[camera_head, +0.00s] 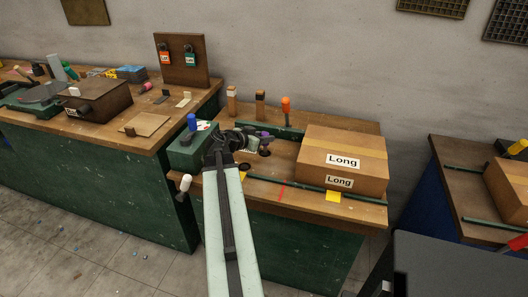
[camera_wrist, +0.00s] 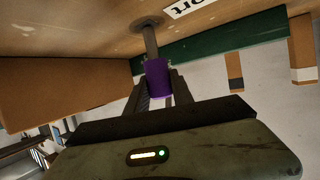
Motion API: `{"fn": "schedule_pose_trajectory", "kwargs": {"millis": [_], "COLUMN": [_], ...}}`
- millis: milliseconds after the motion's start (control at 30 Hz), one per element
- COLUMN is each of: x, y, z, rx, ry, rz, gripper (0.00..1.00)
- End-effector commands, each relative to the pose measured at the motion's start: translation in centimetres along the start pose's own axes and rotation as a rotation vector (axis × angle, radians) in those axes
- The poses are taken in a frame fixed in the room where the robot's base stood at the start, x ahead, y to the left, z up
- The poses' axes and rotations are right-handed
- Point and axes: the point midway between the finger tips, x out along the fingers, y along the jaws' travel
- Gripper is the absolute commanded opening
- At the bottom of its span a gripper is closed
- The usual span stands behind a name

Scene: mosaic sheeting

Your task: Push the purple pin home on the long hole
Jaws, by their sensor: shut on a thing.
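The purple pin (camera_wrist: 159,80) is between my gripper's two fingers (camera_wrist: 160,92) in the wrist view. A grey shaft (camera_wrist: 151,40) runs from it to a dark round collar (camera_wrist: 148,22) on a brown face; how deep it sits is unclear. A white label (camera_wrist: 188,6) beside the collar shows only the letters "ort". In the head view, my gripper (camera_head: 258,146) is at the left of a brown box (camera_head: 352,140) with two labels reading "Long" (camera_head: 343,160). A bit of purple (camera_head: 263,134) shows there. The long hole itself cannot be made out.
A green block with a blue knob (camera_head: 192,122) stands left of my gripper. Green rails (camera_head: 300,181) run along the bench by the box. An orange-topped post (camera_head: 286,104) and two wooden posts stand behind. A white-tipped handle (camera_head: 186,183) projects at the bench's left front.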

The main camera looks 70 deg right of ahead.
Motion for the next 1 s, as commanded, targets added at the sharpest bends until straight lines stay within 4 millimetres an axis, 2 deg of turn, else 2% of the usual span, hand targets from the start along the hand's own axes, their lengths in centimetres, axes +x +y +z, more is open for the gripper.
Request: {"fn": "schedule_pose_trajectory", "kwargs": {"millis": [233,500,667,700,767,1000], "x": [1.7,1.6,1.8,1.7,1.7,1.7], "y": [0.0,-0.1,-0.1,-0.1,-0.1,-0.1], "z": [4.2,3.9,4.5,4.4,4.3,4.3], "rx": [0.0,-0.001,-0.001,-0.001,-0.001,-0.001], "ry": [0.0,0.0,0.0,0.0,0.0,0.0], "rz": [-0.001,-0.001,-0.001,-0.001,-0.001,-0.002], "gripper": [0.0,0.0,0.0,0.34,0.5,0.5]}}
